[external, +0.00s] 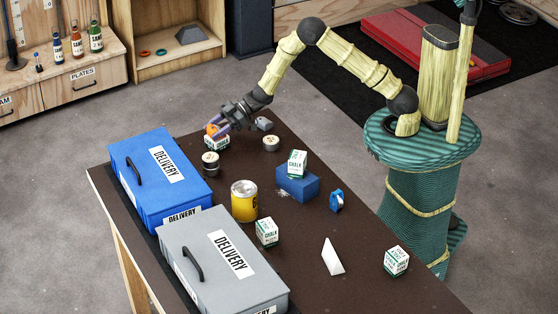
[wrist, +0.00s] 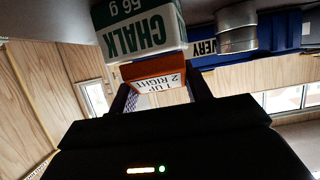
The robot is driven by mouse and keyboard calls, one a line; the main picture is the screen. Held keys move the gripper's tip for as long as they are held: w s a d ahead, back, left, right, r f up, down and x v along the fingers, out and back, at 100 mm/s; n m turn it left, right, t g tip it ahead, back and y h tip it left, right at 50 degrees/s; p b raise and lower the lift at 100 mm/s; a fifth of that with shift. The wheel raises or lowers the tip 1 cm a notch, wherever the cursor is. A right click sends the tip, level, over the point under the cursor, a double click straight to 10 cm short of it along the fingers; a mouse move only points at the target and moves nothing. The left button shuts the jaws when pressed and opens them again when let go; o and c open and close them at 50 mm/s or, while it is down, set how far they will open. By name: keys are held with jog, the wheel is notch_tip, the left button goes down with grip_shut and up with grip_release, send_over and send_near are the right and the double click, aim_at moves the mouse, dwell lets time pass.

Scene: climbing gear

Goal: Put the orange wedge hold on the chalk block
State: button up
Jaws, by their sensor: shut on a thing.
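The orange wedge hold (external: 211,130) is between the fingers of my gripper (external: 220,126) at the table's far end. In the wrist view the wedge (wrist: 155,76) shows a white label, and both fingers (wrist: 160,95) close on its sides. A white and green chalk block (external: 217,143) stands right under the wedge in the external view. In the upside-down wrist view the chalk block (wrist: 140,35) is next to the wedge; I cannot tell whether they touch.
Tins (external: 210,164) (external: 271,143) and a grey piece (external: 264,123) are nearby. A blue case (external: 140,150) and grey case (external: 215,285) line the left edge. Another chalk block (external: 297,163) sits on a blue block (external: 297,186). A yellow can (external: 244,203) stands mid-table.

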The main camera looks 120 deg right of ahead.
jog(key=o, duration=1.1)
jog(key=shift+f, duration=0.1)
jog(key=shift+c, duration=0.2)
jog(key=shift+s+d+r, duration=0.1)
jog(key=shift+s+r, duration=0.1)
jog(key=v, duration=1.1)
jog(key=shift+s+r, duration=0.2)
jog(key=shift+s, duration=0.05)
